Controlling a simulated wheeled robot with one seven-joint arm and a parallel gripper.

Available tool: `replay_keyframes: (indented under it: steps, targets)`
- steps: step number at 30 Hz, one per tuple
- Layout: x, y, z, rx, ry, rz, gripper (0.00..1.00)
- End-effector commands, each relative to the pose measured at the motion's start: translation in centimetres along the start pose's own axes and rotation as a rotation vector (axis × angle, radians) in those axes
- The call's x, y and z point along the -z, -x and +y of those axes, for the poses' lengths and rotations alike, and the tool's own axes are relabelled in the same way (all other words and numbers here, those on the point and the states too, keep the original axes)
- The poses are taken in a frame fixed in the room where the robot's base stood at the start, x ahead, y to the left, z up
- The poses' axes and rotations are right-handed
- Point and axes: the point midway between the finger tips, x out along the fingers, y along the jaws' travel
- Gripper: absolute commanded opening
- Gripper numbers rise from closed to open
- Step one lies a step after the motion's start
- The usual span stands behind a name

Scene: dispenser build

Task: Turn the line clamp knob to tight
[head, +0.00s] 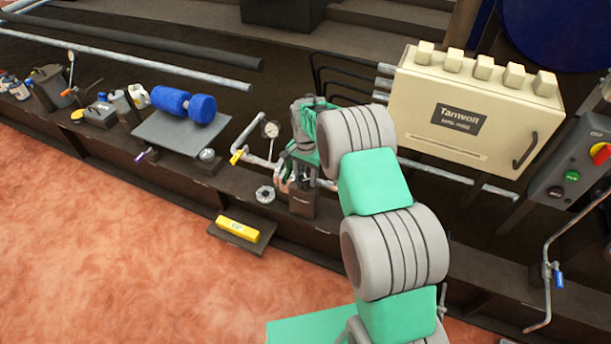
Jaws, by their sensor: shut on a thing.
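My gripper (303,182) points down over a small dark block (301,208) with a faint label, near the front of the dark bench. Its fingers are shut on what appears to be the line clamp knob on top of that block. The knob is mostly hidden between the fingers, so its shape and pointer setting cannot be read. The label is too small to read. My arm comes in from the lower right and covers the area just right of the block.
A pipe with a yellow lever (237,157) and a round gauge (271,129) stand left of my gripper. A grey ring-shaped part (265,194) lies close by. The cream Tarnvolt cabinet (480,110) is at right. A yellow bar (238,229) sits on a low front ledge.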

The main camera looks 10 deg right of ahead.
Motion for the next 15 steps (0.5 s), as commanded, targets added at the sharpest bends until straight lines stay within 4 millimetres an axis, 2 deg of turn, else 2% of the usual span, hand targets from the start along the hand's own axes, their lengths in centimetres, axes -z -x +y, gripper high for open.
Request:
replay_keyframes:
  steps: [9,10,15]
  targets:
    - [0.01,0.04,-0.04,0.001,0.0,0.001,0.03]
    - [0.01,0.04,-0.04,0.001,0.0,0.001,0.45]
    - [0.01,0.04,-0.03,0.001,0.001,0.001,0.58]
